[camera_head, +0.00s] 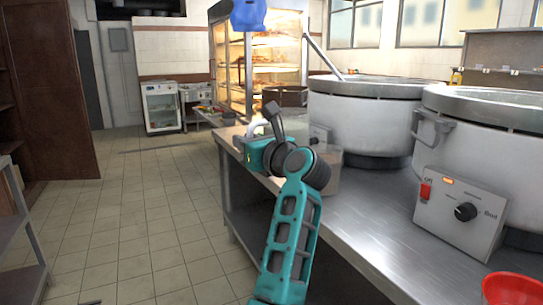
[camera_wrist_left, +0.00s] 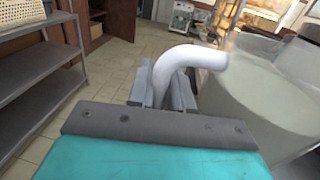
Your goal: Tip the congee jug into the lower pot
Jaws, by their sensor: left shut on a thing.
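The congee jug (camera_head: 328,172) is a translucent, pale vessel partly hidden behind my left arm in the head view. In the left wrist view its body (camera_wrist_left: 262,95) fills the right side, with its white curved handle (camera_wrist_left: 190,58) in front. My left gripper (camera_head: 257,138) is shut on this handle, near the left edge of the steel counter. A big steel pot (camera_head: 360,118) stands just right of the jug, and a second one (camera_head: 480,112) stands nearer at the right. I cannot tell which is the lower pot. My right gripper is out of view.
The steel counter (camera_head: 390,235) is clear in front of the pots. A control box with a red switch (camera_head: 460,212) and a red bowl (camera_head: 512,290) are at the right. A darker pot (camera_head: 287,96) stands behind the jug. The tiled floor (camera_head: 150,220) at left is open.

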